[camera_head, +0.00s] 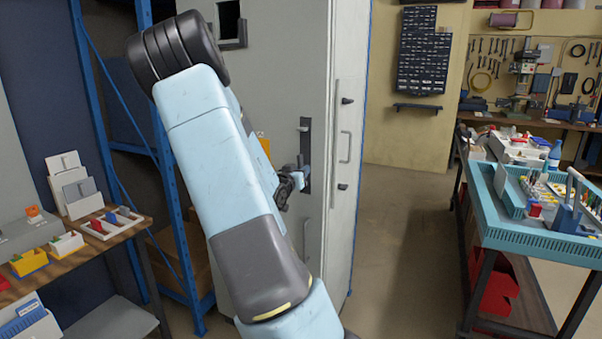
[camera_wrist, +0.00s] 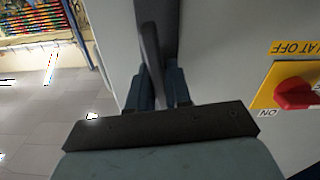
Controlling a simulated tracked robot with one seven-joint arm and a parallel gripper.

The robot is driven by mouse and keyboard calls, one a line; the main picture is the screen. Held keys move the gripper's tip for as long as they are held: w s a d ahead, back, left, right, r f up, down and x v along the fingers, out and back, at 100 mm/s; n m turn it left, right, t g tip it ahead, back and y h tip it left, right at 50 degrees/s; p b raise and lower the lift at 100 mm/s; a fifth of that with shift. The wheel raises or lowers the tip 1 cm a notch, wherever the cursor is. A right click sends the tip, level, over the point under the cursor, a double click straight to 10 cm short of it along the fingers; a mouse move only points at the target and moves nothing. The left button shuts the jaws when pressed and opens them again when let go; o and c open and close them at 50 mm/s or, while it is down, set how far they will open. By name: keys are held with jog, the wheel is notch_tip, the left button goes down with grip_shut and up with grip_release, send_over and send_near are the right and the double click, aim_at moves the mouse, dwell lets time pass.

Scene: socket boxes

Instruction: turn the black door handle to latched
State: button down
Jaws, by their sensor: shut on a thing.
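The black door handle (camera_wrist: 150,50) is a dark lever on a dark backplate on the grey cabinet door. In the wrist view the lever stands lengthwise between the two dark blue fingers of my gripper (camera_wrist: 160,88), which is shut on it. In the head view the handle's dark backplate (camera_head: 306,140) shows on the cabinet front, upright. My gripper (camera_head: 297,182) is at its lower part there and hides most of the lever. Whether the handle is latched I cannot tell.
A blue rack post (camera_head: 178,180) and a wooden bench (camera_head: 75,255) stand left. A teal workbench (camera_head: 535,240) stands right, with clear floor (camera_head: 400,240) between it and the cabinet.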

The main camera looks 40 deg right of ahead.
jog(key=shift+f+m, duration=0.15)
jog(key=shift+m, duration=0.45)
jog(key=c, duration=1.1)
grip_release()
jog(key=shift+c, duration=0.2)
jog(key=v, duration=1.3)
jog(key=shift+a, duration=0.4)
